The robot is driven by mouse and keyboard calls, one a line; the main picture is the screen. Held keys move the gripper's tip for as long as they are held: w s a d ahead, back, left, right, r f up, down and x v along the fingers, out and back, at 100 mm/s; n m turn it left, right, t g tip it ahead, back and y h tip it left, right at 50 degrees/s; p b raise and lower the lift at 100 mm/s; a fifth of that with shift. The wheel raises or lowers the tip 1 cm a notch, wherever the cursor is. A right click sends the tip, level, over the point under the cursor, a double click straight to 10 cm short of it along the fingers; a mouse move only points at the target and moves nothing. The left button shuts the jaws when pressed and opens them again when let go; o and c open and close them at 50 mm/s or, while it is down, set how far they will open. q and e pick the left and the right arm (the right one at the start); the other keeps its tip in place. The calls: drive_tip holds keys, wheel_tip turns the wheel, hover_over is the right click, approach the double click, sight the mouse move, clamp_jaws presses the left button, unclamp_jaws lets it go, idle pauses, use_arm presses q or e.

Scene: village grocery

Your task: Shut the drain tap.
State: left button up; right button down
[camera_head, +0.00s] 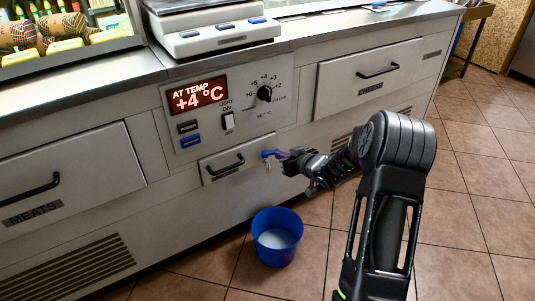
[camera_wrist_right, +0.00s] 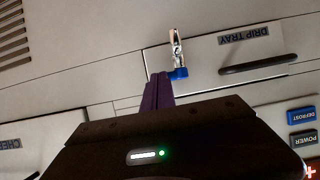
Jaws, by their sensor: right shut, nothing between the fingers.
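The drain tap (camera_head: 267,165) is a small metal spout with a blue handle (camera_head: 268,154), at the right edge of the drip tray drawer. In the right wrist view, which is turned upside down, the metal tap (camera_wrist_right: 176,50) and its blue handle (camera_wrist_right: 178,73) show just beyond my fingers. My right gripper (camera_head: 282,154) is shut and empty, its purple fingertips (camera_wrist_right: 158,90) right beside the handle. I cannot tell whether they touch it. No stream shows from the spout. My left gripper is not in view.
A blue bucket (camera_head: 277,256) with pale contents stands on the tiled floor below the tap. The drip tray drawer (camera_head: 222,168) has a black handle. Above it is a panel with a red display (camera_head: 198,94), switches and a knob (camera_head: 265,93). Open floor lies to the right.

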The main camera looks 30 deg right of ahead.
drive_tip(key=shift+w, duration=0.1)
drive_tip(key=shift+w+d+p, duration=0.25)
drive_tip(key=shift+w+p, duration=0.05)
drive_tip(key=shift+w, duration=0.1)
drive_tip(key=shift+s, duration=0.1)
drive_tip(key=s+r+p, duration=0.2)
drive_tip(key=s+p, duration=0.1)
drive_tip(key=s, duration=0.6)
drive_tip(key=shift+s, duration=0.4)
drive_tip(key=shift+a, duration=0.1)
idle(0.4)
